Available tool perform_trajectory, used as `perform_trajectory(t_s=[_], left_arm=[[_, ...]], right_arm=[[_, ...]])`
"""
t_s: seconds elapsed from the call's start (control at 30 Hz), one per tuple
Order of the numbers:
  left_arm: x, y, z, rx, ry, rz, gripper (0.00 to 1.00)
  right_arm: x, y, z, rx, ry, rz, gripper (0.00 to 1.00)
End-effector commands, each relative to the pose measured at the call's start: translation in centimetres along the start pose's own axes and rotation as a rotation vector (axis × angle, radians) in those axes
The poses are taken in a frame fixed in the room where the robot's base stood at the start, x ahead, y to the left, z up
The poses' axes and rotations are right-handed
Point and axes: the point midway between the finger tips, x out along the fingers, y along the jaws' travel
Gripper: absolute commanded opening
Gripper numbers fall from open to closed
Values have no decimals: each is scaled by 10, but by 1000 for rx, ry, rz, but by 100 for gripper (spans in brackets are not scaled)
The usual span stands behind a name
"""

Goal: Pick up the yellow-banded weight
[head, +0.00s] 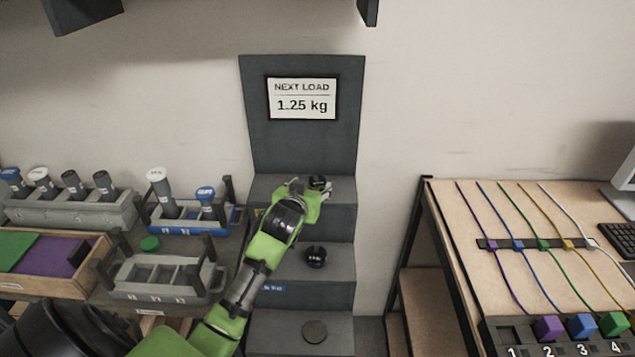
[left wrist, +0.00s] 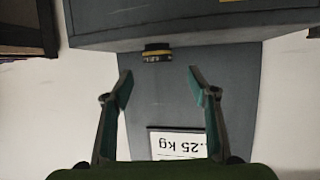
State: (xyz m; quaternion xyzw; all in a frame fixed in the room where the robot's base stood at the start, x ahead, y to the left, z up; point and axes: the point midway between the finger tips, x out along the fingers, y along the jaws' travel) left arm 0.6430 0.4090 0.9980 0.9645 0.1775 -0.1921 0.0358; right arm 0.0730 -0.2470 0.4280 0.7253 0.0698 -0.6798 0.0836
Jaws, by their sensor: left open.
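The yellow-banded weight (left wrist: 157,54) is small and dark with a yellow band. In the left wrist view, which is upside down, it stands by the edge of a grey step, ahead of the gap between my fingers. In the head view a dark weight (head: 318,182) sits on the top step, partly hidden by my gripper; its band cannot be made out there. My left gripper (head: 307,194) is at the top step beside it. The left wrist view shows the gripper (left wrist: 159,82) open and empty, fingers apart from the weight. My right gripper is not in view.
Another dark weight (head: 316,256) is on the middle step and a flat disc (head: 315,331) on the lower one. A sign (head: 302,98) reads "NEXT LOAD 1.25 kg". Racks (head: 165,279) crowd the left bench; a cable table (head: 500,258) stands right.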

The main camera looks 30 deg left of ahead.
Motion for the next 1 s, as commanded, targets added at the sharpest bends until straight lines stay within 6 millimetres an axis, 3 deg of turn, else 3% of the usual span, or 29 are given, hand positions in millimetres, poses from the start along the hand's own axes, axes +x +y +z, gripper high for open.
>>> perform_trajectory(t_s=[0.3, 0.63, 1.0], left_arm=[[17, 1, 0, 1, -2, 0, 53], [54, 3, 2, 1, -1, 0, 53], [60, 3, 3, 1, -1, 0, 53]], right_arm=[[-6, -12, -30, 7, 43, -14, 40], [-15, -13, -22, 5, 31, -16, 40], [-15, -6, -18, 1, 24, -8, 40]])
